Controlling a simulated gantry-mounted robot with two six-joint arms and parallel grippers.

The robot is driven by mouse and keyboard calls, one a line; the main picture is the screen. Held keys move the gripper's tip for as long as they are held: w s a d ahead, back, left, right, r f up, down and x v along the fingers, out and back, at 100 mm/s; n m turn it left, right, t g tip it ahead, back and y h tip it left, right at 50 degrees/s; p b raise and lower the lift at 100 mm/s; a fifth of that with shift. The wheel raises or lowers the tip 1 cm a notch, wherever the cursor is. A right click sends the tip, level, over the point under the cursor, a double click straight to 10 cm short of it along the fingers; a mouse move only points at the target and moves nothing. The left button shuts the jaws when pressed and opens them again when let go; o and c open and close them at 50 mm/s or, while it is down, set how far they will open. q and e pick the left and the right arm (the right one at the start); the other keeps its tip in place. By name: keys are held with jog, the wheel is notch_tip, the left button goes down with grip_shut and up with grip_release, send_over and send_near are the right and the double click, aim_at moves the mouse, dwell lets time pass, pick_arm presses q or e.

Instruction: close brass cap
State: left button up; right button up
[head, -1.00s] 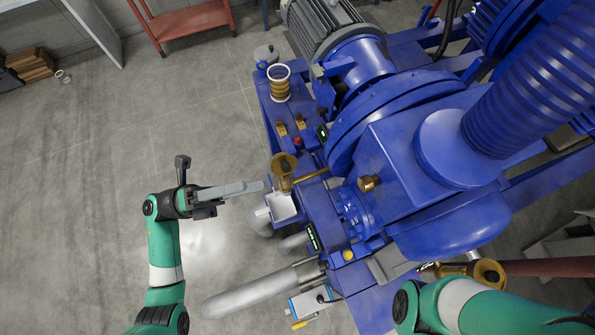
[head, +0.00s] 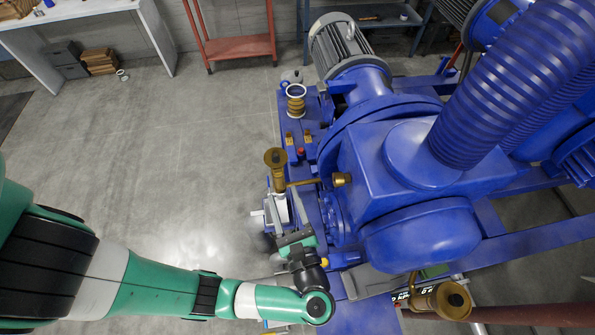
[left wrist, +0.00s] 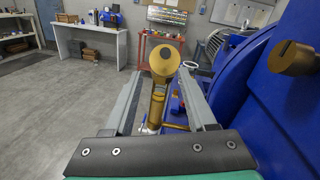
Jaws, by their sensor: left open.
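A brass fitting with a round cap-like top (head: 275,157) stands on the left side of the blue machine in the head view. In the left wrist view its round brass face (left wrist: 165,60) points toward the camera, above a brass tube (left wrist: 157,105). I cannot tell whether this face is a lid or an open mouth. My left gripper (head: 283,203) is open, just below the fitting in the head view. Its two grey fingers flank the brass tube in the left wrist view, with no visible grip. My right gripper is out of view.
The blue machine (head: 415,160) fills the right side. A second brass fitting (head: 442,299) is at the lower right. A brass knob (left wrist: 291,58) projects at the right in the wrist view. Open grey floor (head: 190,150) lies to the left.

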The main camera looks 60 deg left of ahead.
aim_at(276, 160)
pick_arm(q)
jog(key=shift+m+t, duration=0.3)
jog(key=a+p, duration=0.1)
jog(key=a, duration=0.2)
jog(key=w+a+p, duration=0.1)
jog(key=a, duration=0.2)
jog(key=w+a+p, duration=0.1)
jog(key=a, duration=0.2)
jog(key=shift+a+r, duration=0.15)
jog(key=shift+r, duration=0.05)
jog(key=shift+w+a+f, duration=0.1)
jog(key=shift+w+a, duration=0.1)
jog(key=shift+a, duration=0.3)
grip_shut()
